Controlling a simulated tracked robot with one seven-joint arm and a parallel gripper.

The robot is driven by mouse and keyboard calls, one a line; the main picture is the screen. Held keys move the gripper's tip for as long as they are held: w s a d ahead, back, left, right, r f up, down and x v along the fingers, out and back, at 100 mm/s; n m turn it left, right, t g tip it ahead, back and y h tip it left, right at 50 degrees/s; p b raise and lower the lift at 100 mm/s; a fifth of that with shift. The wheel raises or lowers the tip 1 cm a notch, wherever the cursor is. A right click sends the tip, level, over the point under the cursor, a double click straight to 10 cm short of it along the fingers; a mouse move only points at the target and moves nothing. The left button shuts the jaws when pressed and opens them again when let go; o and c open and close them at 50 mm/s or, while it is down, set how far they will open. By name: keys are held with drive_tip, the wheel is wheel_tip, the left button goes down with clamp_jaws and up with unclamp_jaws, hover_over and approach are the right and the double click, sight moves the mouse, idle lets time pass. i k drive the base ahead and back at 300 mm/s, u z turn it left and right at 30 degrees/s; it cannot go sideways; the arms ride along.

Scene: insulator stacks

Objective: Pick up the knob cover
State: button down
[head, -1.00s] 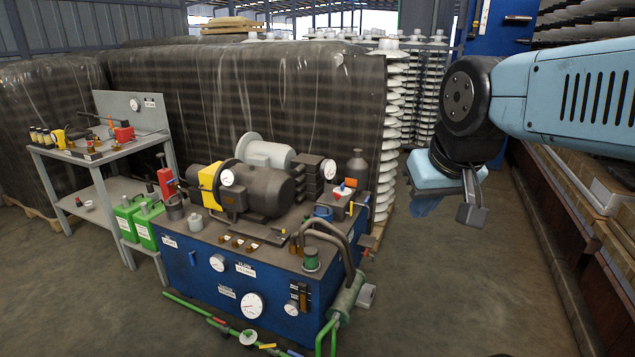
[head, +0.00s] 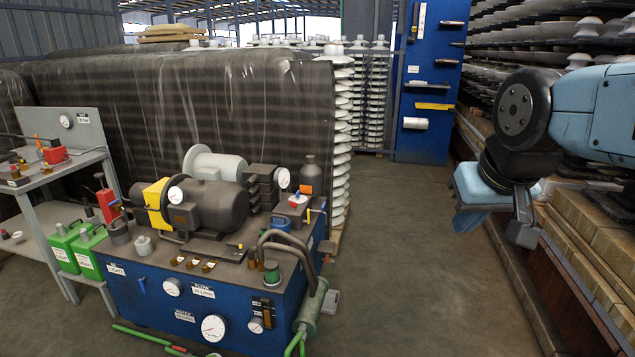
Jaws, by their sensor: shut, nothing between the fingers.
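I cannot tell which part in view is the knob cover; no piece is clearly marked as one. The blue hydraulic unit (head: 150,295) carries several small fittings, among them a small box with a red top (head: 298,200) and a blue round part (head: 281,223). My gripper (head: 467,221) hangs at the right, pointing down, light blue. It is shut and empty, in the air well to the right of the unit, touching nothing.
A grey bench (head: 88,163) with small tools and two green cans (head: 63,248) stands left. Wrapped stacks (head: 250,105) stand behind the unit. A blue tool board (head: 430,80) is at the back. Wooden pallets (head: 590,220) line the right. The floor (head: 395,260) between is clear.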

sight(144, 246)
drive_tip(key=u, duration=0.9)
drive_tip(key=i, duration=0.1)
drive_tip(key=z, duration=2.45)
drive_tip(key=i, duration=0.9)
drive_tip(key=z, duration=0.45)
drive_tip(key=i, duration=0.45)
drive_tip(key=u, duration=3.1)
drive_tip(key=i, duration=1)
drive_tip(key=z, duration=0.05)
